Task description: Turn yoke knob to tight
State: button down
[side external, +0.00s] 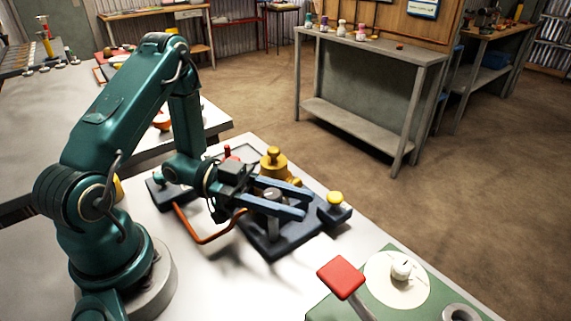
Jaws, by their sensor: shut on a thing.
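My gripper (303,203) has two long blue fingers and reaches in level from the left over a dark fixture plate (270,247). The fingers lie on either side of a grey round-topped knob (271,193), which I take to be the yoke knob, and are shut on it. A grey post (272,229) stands below it on the plate. The fingers partly hide the knob, and no tight mark can be read. A brass fitting (273,163) stands just behind the gripper.
An orange bent bar (207,238) lies left of the plate. A yellow-topped dark block (335,208) is at its right. A red paddle (341,275) and a white disc (385,292) with a white knob are at front right. Bare white tabletop lies in front.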

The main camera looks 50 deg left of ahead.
aim_at(272, 193)
jog(key=shift+c, duration=2.4)
grip_release()
jog(key=shift+a, duration=0.1)
jog(key=shift+s+a, duration=0.1)
jog(key=shift+a, duration=0.1)
jog(key=shift+s+a+r, duration=0.2)
jog(key=shift+s+a, duration=0.15)
jog(key=shift+a, duration=0.2)
jog(key=shift+s+a+r, duration=0.15)
jog(key=shift+s+a, duration=0.15)
jog(key=shift+a, duration=0.25)
notch_tip(272, 193, up, 4)
jog(key=shift+r, duration=1.2)
